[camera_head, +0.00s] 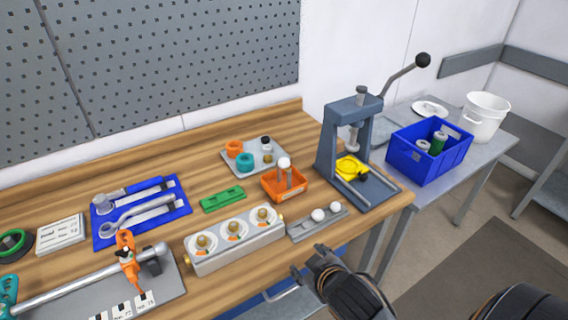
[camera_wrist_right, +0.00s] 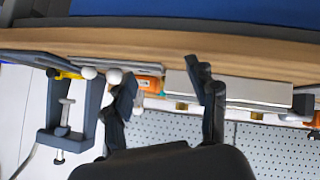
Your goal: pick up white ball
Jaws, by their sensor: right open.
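Two white balls sit side by side on a grey tray (camera_head: 300,231) at the front right of the bench: a right one (camera_head: 335,207) and a left one (camera_head: 318,215). Another white ball (camera_head: 284,162) shows at the orange bin (camera_head: 272,187), on top of a grey upright part. My right gripper (camera_head: 309,260) is open and empty, in front of the bench edge, below and apart from the tray's balls. The upside-down right wrist view shows its spread fingers (camera_wrist_right: 165,83), with white balls (camera_wrist_right: 114,76) near the left finger. My left gripper is not in view.
A grey press (camera_head: 328,150) with a yellow part stands right of the tray. A grey block with several gauges (camera_head: 223,258) lies left of it. A blue crate (camera_head: 431,168) and white bucket (camera_head: 486,118) stand on the side table.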

